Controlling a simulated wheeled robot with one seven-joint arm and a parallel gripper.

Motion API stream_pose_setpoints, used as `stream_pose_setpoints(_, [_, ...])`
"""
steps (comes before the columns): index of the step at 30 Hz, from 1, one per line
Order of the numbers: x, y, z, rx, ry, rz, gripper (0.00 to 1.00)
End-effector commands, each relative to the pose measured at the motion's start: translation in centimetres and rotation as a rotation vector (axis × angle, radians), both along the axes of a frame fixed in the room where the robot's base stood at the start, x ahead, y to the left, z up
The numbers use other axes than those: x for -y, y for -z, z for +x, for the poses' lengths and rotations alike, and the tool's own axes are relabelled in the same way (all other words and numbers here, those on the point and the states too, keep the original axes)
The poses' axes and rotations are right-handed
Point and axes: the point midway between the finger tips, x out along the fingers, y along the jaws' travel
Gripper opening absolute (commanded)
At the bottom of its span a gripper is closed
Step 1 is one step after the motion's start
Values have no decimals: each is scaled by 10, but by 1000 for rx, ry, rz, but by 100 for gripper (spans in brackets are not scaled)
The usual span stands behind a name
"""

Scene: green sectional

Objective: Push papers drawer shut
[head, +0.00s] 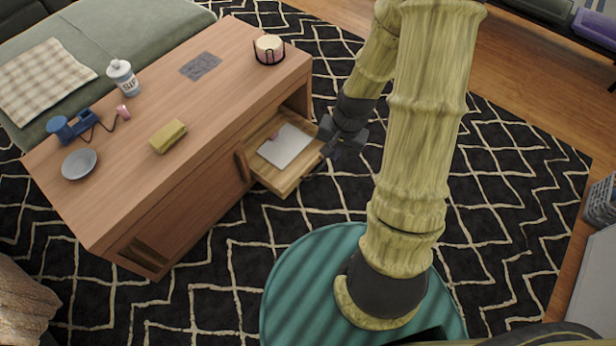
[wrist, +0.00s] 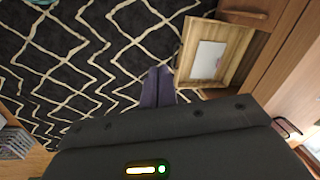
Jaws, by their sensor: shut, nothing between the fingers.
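The papers drawer (head: 286,183) stands open, pulled out from the side of the wooden coffee table (head: 190,195). White paper (head: 286,146) lies inside it with a small pinkish thing on its edge. The drawer (wrist: 184,66) also shows in the wrist view, right of my fingers, with the paper (wrist: 208,58) inside. My gripper (head: 328,150) is dark, shut and empty, close to the drawer's front outer corner. In the wrist view my gripper (wrist: 158,75) has its fingertips together over the rug, just left of the drawer front. I cannot tell whether it touches the drawer.
The patterned rug (head: 500,190) beyond the drawer is clear. A green sofa (head: 150,25) adjoins the table.

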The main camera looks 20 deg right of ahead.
Motion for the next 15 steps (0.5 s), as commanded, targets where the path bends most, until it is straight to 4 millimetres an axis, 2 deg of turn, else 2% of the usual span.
stream_pose_setpoints(1, [5, 25, 2, -19, 67, 35, 0])
stream_pose_setpoints(3, [8, 49, 5, -34, 156, 80, 0])
stream_pose_setpoints(15, [18, 177, 23, -101, 727, 387, 0])
